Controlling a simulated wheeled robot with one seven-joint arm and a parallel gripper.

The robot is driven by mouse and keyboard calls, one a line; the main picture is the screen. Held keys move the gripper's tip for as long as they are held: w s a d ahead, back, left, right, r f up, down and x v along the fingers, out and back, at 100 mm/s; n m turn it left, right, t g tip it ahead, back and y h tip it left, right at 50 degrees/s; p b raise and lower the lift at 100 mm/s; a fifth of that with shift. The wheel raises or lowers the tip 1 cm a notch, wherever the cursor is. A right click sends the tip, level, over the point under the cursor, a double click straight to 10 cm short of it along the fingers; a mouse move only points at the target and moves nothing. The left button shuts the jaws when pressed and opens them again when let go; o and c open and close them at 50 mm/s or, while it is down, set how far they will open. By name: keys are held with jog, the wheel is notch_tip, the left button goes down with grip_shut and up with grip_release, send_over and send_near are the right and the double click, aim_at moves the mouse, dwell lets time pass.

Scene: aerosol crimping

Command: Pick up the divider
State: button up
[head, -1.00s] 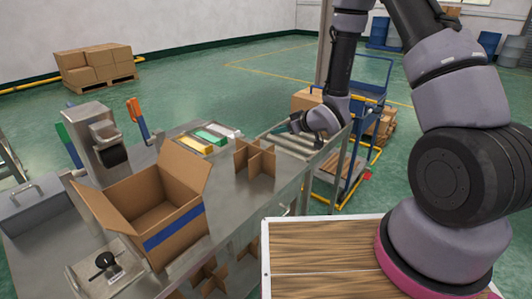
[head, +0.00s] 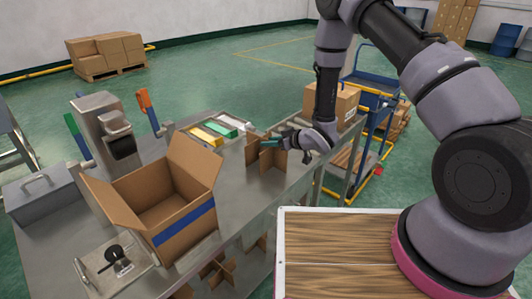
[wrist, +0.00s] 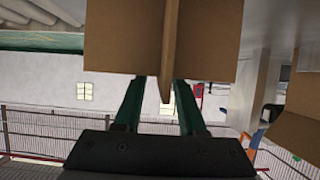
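The divider (head: 268,159) is a brown cardboard cross standing upright on the steel table, right of the open box. My gripper (head: 274,144) is at its upper right side in the head view, coming in from the right. In the wrist view the divider (wrist: 205,40) fills the upper middle, and one panel edge points down between the two green fingers of my gripper (wrist: 160,92). The fingers are apart, one on each side of that panel. The fingertips are partly hidden by the cardboard, and I cannot tell whether they touch it.
An open carton (head: 177,224) with a blue stripe stands left of the divider. Yellow, green and white items (head: 206,137) lie behind it. A closed carton (head: 333,101) sits at the back right. More cardboard dividers (head: 217,270) are below the tabletop.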

jog(key=shift+x, duration=1.25)
grip_shut()
dwell(0.4)
